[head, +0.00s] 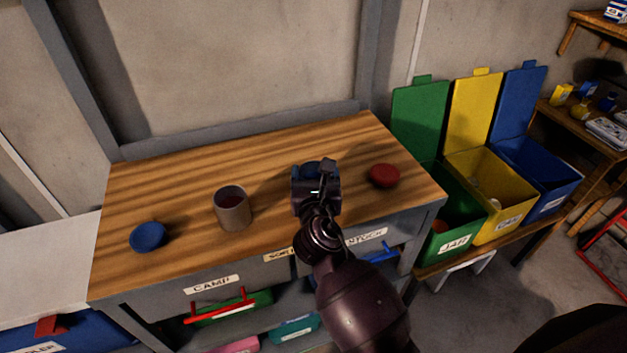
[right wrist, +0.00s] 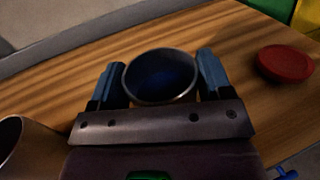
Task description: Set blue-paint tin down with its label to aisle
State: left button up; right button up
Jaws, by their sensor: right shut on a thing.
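The blue-paint tin (right wrist: 160,76) is an open round metal tin with dark blue inside, seen from above in the right wrist view. My right gripper (right wrist: 160,82) has one finger on each side of it and is shut on it. In the head view my right gripper (head: 316,186) is over the right half of the wooden bench top (head: 275,155) and hides most of the tin. The tin looks upright. I cannot tell whether its base touches the wood. Its label is not visible in either view. My left gripper is not in view.
A grey tin with dark red inside (head: 232,212) stands left of my gripper. A blue lid (head: 148,237) lies farther left, a red lid (head: 384,176) to the right. Green (head: 452,226), yellow (head: 500,210) and blue bins (head: 545,185) stand beyond the bench's right end. The back bench top is clear.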

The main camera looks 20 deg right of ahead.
jog(key=shift+f, duration=0.6)
jog(key=o, duration=1)
